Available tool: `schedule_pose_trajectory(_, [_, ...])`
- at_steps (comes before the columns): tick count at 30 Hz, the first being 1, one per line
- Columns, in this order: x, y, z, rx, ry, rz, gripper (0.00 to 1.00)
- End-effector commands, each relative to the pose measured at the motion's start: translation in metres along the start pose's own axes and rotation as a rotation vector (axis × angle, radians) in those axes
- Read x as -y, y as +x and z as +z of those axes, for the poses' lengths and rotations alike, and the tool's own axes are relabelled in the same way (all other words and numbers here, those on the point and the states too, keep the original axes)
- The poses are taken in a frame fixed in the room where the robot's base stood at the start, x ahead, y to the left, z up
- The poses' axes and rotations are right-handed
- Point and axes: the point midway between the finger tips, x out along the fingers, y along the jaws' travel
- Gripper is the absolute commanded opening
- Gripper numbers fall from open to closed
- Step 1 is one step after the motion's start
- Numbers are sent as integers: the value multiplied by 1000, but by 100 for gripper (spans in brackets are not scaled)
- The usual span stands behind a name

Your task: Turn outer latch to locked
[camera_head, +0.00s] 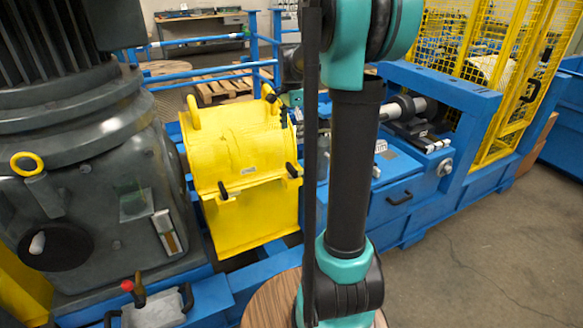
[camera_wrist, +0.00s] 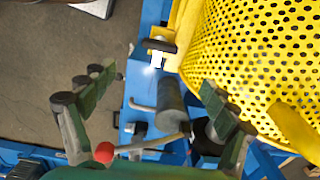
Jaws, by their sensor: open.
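In the wrist view my gripper (camera_wrist: 158,92) is open, its two dark green-padded fingers wide apart with nothing held. Between them is a dark grey cylindrical grip (camera_wrist: 170,103) near a thin metal rod; I see no clear contact. A black latch-like handle (camera_wrist: 158,45) sits on a metal bracket at the edge of a yellow perforated guard (camera_wrist: 250,60). In the head view a yellow cover (camera_head: 238,150) carries two black handles, one at left (camera_head: 224,190) and one at right (camera_head: 292,170). Which one is the outer latch is unclear. My arm hides part of the area behind it.
A red ball knob (camera_wrist: 104,152) on a rod lies by the left finger. The blue frame (camera_wrist: 145,75) runs beneath. In the head view a grey motor housing (camera_head: 90,150) stands left and a yellow mesh cage (camera_head: 490,50) right. Floor at right is clear.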

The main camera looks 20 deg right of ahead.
Motion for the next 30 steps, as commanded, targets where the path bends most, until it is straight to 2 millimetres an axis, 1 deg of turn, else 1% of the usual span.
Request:
schedule_pose_trajectory(1, [0, 10, 0, 0, -1, 0, 86])
schedule_pose_trajectory(6, [1, 44, 0, 0, -2, -1, 86])
schedule_pose_trajectory(15, [0, 103, 0, 0, -2, -1, 86])
schedule_pose_trajectory(18, [0, 120, 0, 0, -2, -1, 86])
schedule_pose_trajectory(21, [1, 133, 0, 0, -2, -1, 86])
schedule_pose_trajectory(24, [0, 142, 0, 0, -2, -1, 86])
schedule_pose_trajectory(30, [0, 148, 0, 0, -2, -1, 86])
